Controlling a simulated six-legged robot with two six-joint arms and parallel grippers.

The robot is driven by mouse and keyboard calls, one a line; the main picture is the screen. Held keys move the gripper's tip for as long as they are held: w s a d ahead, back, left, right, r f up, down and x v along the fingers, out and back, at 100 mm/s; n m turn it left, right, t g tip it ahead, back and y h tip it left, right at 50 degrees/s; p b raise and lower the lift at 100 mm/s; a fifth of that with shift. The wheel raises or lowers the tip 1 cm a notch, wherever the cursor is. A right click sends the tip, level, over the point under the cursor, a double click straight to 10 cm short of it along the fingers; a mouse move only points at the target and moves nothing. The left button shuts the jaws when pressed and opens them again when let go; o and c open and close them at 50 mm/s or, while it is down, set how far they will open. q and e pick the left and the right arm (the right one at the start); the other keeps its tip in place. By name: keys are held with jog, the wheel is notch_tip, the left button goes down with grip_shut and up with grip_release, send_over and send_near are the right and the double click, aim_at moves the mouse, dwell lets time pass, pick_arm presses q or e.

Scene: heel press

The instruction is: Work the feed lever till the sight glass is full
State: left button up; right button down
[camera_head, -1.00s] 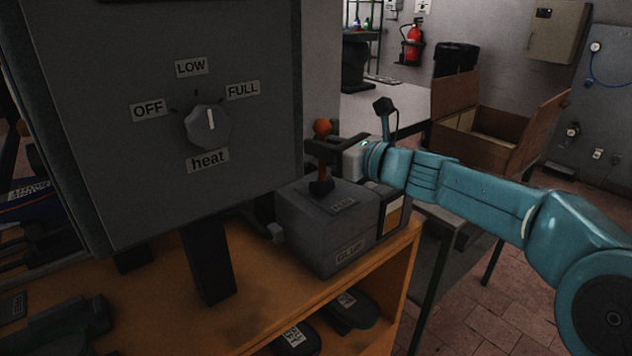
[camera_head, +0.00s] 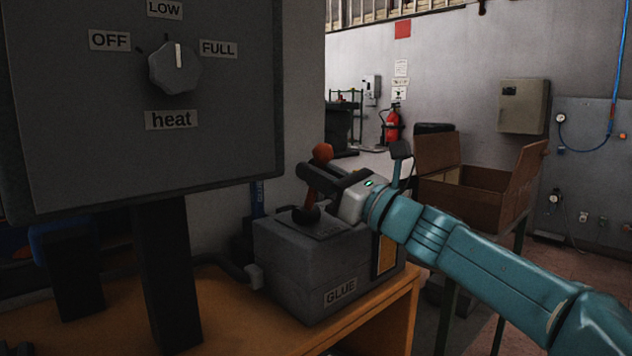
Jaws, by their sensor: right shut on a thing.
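The feed lever (camera_head: 313,187) has a red stem and an orange-red ball knob. It rises from a dark pivot on top of the grey GLUE box (camera_head: 298,262) and leans a little to the right. My right gripper (camera_head: 316,178) comes from the right and is shut on the lever's stem, just below the knob. Its fingers hide part of the stem. A framed yellow-orange panel, apparently the sight glass (camera_head: 387,254), shows on the box's right side. My arm partly covers it, and I cannot tell its level. My left gripper is not in view.
A grey cabinet with a heat knob (camera_head: 175,68) stands close at the left. The box sits on an orange-brown bench (camera_head: 228,318), near its right edge. An open cardboard box (camera_head: 463,205) stands behind my right arm. A fire extinguisher (camera_head: 391,127) is by the far wall.

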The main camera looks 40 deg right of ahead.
jog(key=shift+f, duration=0.15)
jog(key=c, duration=1.1)
grip_release()
jog(key=shift+s, duration=0.1)
jog(key=v, duration=1.6)
jog(key=shift+s+d+b, duration=0.1)
jog(key=shift+b, duration=0.25)
